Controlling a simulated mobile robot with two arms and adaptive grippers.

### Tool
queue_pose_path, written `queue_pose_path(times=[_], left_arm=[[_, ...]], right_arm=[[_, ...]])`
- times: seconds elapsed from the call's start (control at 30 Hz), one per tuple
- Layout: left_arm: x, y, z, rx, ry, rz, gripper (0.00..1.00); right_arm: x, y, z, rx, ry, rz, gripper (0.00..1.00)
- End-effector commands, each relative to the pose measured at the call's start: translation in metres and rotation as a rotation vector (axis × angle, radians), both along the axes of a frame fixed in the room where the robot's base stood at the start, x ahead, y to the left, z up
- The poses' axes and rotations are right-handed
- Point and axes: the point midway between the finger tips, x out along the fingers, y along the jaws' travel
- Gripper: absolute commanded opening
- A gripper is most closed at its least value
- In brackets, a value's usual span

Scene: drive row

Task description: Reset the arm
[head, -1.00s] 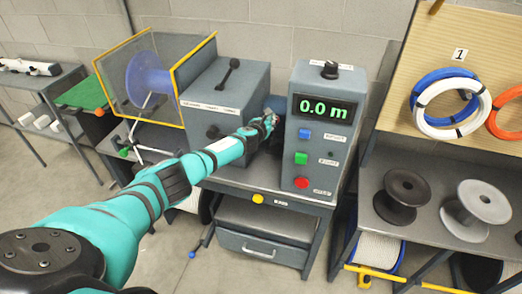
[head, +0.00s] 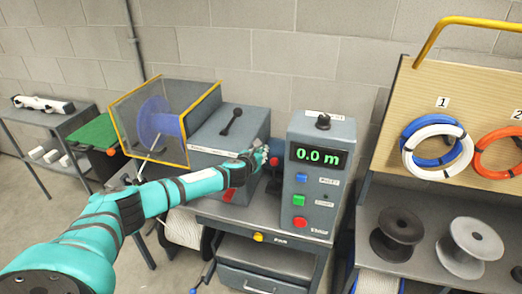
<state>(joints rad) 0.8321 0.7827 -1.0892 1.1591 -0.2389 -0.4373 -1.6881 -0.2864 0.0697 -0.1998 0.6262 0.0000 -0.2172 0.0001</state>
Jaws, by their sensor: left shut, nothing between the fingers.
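My left arm reaches in from the lower left across the machine bench. My left gripper (head: 262,158) is shut and empty, between the grey machine housing and the control box (head: 318,170). Its fingertips are small and close to a red part (head: 275,161) beside the box; I cannot tell whether they touch it. The control box shows "0.0 m" in green and has a blue button, a green button and a red button. The grey housing (head: 232,128) carries a black lever on top. My right gripper is not in view.
A guarded blue reel (head: 158,122) stands left of the housing. Coiled cables (head: 437,142) hang on a pegboard at right, above a black spool (head: 397,235) and a grey spool (head: 471,247) on a shelf. A yellow bar (head: 460,25) juts out at upper right.

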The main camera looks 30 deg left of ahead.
Motion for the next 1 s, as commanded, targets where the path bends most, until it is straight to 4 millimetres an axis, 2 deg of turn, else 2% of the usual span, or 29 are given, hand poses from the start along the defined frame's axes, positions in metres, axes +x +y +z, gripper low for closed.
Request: queue_pose_path(times=[0.27,0.57,0.67,0.77,0.87,0.9,1.0], left_arm=[[-0.001,0.001,0.002,0.001,0.001,0.002,0.00],[-0.001,0.000,0.002,0.000,0.000,0.001,0.00],[-0.003,-0.002,-0.010,-0.031,0.009,0.010,0.00],[-0.013,-0.010,-0.049,-0.148,0.037,0.046,0.00],[-0.032,-0.022,-0.112,-0.350,0.085,0.127,0.00],[-0.043,-0.027,-0.141,-0.443,0.106,0.172,0.00],[-0.075,-0.038,-0.210,-0.671,0.157,0.299,0.00]], right_arm=[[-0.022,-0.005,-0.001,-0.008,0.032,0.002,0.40],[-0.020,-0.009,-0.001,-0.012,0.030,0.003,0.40],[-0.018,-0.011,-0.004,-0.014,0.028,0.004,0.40],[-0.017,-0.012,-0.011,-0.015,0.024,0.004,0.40],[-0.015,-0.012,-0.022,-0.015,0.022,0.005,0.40],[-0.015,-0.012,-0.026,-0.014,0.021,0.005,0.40],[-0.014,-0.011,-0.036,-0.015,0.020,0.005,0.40]])
